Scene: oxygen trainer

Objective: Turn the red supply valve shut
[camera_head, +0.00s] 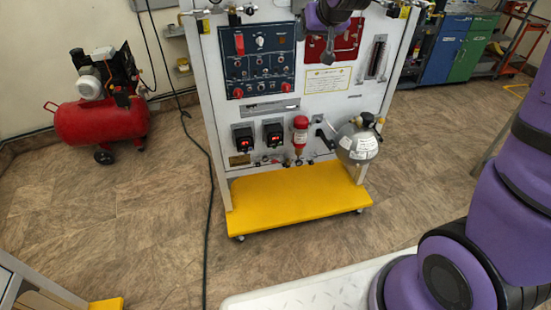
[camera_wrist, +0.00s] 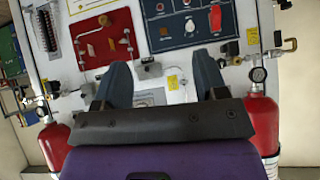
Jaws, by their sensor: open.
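The trainer's front panel carries several red parts, and I cannot tell for sure which is the supply valve. A red handle (camera_head: 239,44) is at the upper left of the dark blue panel; a red part also shows on that panel in the wrist view (camera_wrist: 216,17). Red knobs (camera_head: 238,92) (camera_head: 287,87) are low on it. My wrist partly hides the red plate in the head view.
Red cylinders (camera_wrist: 263,125) (camera_wrist: 55,146) with gauges and brass fittings flank my gripper. A silver tank (camera_head: 357,146) hangs low on the trainer above its yellow base (camera_head: 285,197). A red compressor (camera_head: 100,122) stands left. A black cable (camera_head: 208,200) crosses the open floor.

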